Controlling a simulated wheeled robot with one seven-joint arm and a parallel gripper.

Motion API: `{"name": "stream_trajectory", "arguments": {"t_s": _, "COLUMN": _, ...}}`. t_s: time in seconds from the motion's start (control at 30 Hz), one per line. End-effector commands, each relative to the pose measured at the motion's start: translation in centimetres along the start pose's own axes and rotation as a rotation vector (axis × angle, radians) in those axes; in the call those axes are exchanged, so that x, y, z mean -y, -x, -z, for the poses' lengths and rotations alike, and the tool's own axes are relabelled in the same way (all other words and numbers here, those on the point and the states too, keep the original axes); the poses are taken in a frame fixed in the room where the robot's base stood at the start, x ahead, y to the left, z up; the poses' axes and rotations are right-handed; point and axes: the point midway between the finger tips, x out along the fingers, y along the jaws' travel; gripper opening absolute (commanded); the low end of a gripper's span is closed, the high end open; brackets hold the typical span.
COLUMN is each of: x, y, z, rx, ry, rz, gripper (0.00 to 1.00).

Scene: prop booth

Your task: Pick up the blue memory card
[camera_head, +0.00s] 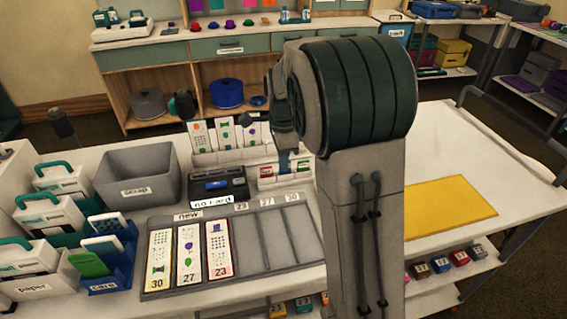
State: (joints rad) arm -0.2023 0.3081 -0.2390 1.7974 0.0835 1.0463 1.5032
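A small white rack (285,181) stands behind the card tray, with a red-marked slot at its left end and another coloured mark at its right. My gripper (284,158) points down over the middle of this rack, partly hidden by my own arm. A narrow bluish piece shows at its tip. I cannot tell whether this is the blue memory card or a finger, nor whether the fingers are open or shut. A dark device (232,179) with a blue screen stands left of the rack, labelled "no card".
A grey scrap bin (118,160) and white paper boxes (42,222) stand at the left. A grey tray (262,268) with several long printed cards lies in front. A yellow mat (450,205) lies on clear table at the right.

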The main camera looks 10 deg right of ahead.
Motion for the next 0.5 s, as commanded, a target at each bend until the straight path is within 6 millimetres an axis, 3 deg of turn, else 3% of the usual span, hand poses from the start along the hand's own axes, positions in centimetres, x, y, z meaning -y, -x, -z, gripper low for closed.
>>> {"name": "stream_trajectory", "arguments": {"t_s": 0.23, "x": 0.1, "y": 3.7, "z": 0.0, "rx": 0.0, "ry": 0.0, "rz": 0.005, "gripper": 0.0}}
{"name": "stream_trajectory", "arguments": {"t_s": 0.5, "x": -2.9, "y": 6.6, "z": 4.7, "rx": 0.0, "ry": -0.005, "rz": 0.004, "gripper": 0.0}}
